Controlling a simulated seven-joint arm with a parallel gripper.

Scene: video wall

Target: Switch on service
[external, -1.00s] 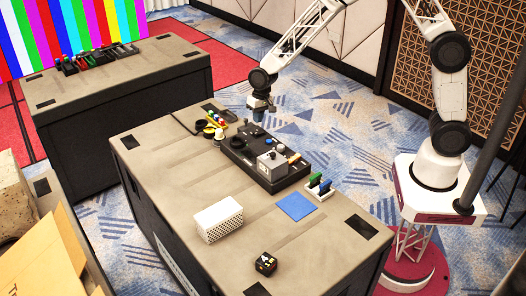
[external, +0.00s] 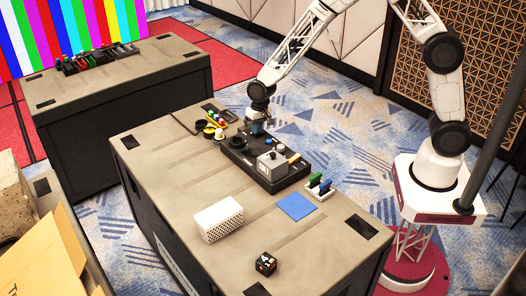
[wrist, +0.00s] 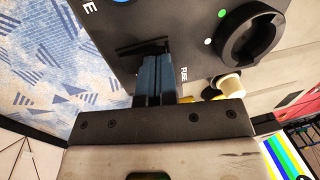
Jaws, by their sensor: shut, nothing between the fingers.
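The black control panel (external: 233,152) lies on the near table, with a grey box (external: 271,165) mounted on its near part. My gripper (external: 257,128) is shut and empty, pointing down at the panel's far end. In the wrist view, the shut blue-grey fingers (wrist: 153,72) are over or at a dark slot or recess (wrist: 128,48) near a "FUSE" label. I cannot tell whether they touch it. A round black knob (wrist: 250,45) with white and green dots beside it is to their right. A cream cylinder (wrist: 228,86) is partly hidden by my gripper.
A white perforated box (external: 218,220), a blue square (external: 296,206), a small dark cube (external: 265,264) and a rack with green and blue pieces (external: 319,187) are on the near table. Coloured items (external: 216,118) lie at its far end. Another table (external: 125,85) stands behind.

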